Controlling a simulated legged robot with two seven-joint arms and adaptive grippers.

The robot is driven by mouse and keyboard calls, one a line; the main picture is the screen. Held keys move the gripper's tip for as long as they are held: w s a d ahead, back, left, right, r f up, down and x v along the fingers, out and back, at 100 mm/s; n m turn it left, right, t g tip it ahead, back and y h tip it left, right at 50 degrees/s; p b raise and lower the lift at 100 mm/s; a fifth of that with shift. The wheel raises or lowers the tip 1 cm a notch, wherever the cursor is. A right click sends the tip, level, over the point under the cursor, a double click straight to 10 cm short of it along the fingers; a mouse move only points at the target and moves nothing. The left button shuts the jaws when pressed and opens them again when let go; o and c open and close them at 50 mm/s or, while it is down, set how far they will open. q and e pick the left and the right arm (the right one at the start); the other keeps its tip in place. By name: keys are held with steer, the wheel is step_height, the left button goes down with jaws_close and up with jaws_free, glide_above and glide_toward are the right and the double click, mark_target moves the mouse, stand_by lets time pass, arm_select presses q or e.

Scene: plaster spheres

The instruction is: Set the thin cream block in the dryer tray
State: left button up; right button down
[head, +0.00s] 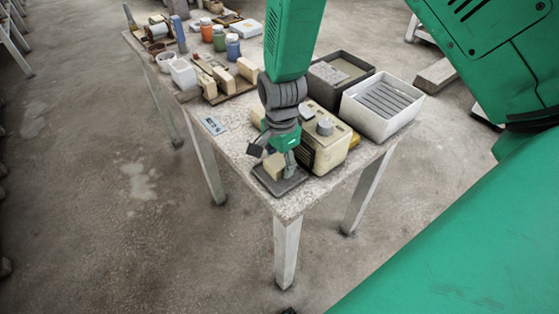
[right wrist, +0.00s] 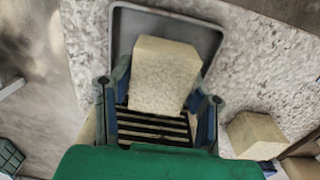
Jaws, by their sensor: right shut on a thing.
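My right gripper (head: 274,154) points down at the table's near corner and is shut on a cream block (head: 273,167). The block also shows between the fingers in the right wrist view (right wrist: 163,72). Below it is a shallow dark grey tray (head: 292,186) with a raised rim, which also shows in the right wrist view (right wrist: 119,32). The block is within the tray's outline; I cannot tell whether it touches the tray floor. The tray lies in front of a cream box-shaped dryer (head: 334,151) with a grey knob. My left gripper is not in view.
A white ribbed basin (head: 403,122) and a dark bin (head: 362,67) stand behind the dryer. More cream blocks (head: 226,81) lie on a board farther back, near colored jars (head: 219,40). A small card (head: 213,125) lies at the left edge, with bare tabletop around it.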

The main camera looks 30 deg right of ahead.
steer(key=shift+f+b, duration=0.35)
steer(key=shift+f, duration=0.55)
steer(key=c, duration=0.8)
jaws_free()
steer(key=shift+o, duration=0.2)
steer(key=shift+r, duration=0.1)
steer(key=shift+r+p, duration=2)
steer(key=shift+p, duration=0.15)
